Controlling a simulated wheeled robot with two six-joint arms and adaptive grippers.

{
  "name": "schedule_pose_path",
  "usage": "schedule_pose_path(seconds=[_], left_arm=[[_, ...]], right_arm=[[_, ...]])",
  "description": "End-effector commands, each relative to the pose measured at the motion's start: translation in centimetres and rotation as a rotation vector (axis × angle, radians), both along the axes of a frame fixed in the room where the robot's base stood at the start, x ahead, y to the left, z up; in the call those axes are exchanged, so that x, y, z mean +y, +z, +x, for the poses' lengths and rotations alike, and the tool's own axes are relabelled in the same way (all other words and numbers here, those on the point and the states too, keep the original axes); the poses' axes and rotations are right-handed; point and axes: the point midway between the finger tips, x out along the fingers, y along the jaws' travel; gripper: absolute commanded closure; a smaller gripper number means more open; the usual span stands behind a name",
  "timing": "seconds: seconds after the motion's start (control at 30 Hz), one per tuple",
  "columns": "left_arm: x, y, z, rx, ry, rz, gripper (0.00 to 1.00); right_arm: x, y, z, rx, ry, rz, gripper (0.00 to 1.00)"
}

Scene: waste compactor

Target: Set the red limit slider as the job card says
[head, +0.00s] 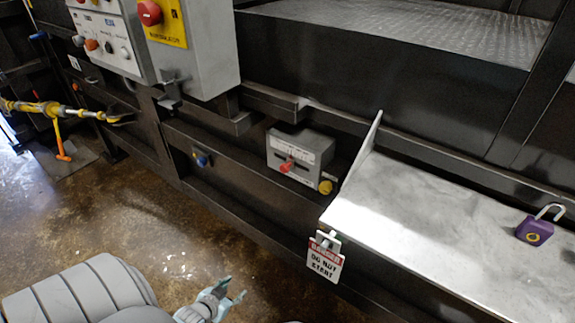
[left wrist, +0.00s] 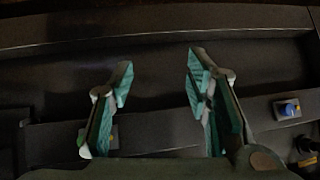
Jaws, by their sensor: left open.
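The red slider (head: 287,165) sits in a slot on the front of a small grey box (head: 300,152) on the dark machine frame. A white scale label with print too small to read is above the slot. A yellow round knob (head: 326,187) is at the box's lower right. My left gripper (head: 235,288) is open and empty, low in front of the machine, well apart from the slider. In the left wrist view its two fingers (left wrist: 159,75) stand wide apart with dark metal behind them. I cannot make out a job card. My right gripper is not in view.
A blue knob (head: 202,161) is left of the slider box; a blue knob also shows in the left wrist view (left wrist: 288,108). A metal shelf (head: 420,225) with a purple padlock (head: 535,231) juts out at right. A "do not start" tag (head: 326,258) hangs from its edge.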

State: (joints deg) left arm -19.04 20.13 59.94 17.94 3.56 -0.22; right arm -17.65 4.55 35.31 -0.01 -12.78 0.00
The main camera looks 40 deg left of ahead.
Motion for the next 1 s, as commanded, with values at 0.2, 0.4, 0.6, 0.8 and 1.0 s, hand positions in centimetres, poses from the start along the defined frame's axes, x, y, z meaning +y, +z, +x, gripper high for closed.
schedule_pose_path(seconds=[0.2, 0.4, 0.6, 0.8, 1.0], left_arm=[[2.5, 23.0, 12.8, -0.625, -0.107, -0.03, 0.56], [1.7, 28.7, 15.5, -0.775, -0.144, -0.067, 0.56], [1.9, 28.1, 20.5, -0.778, -0.142, -0.066, 0.56], [2.0, 27.6, 25.6, -0.773, -0.143, -0.065, 0.56], [2.1, 28.1, 28.2, -0.77, -0.14, -0.066, 0.56]], right_arm=[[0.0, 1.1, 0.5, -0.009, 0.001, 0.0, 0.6], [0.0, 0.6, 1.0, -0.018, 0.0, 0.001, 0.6], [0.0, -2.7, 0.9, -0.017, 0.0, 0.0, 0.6], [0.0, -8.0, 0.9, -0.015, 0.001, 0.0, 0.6], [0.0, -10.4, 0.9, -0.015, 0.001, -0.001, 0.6]])
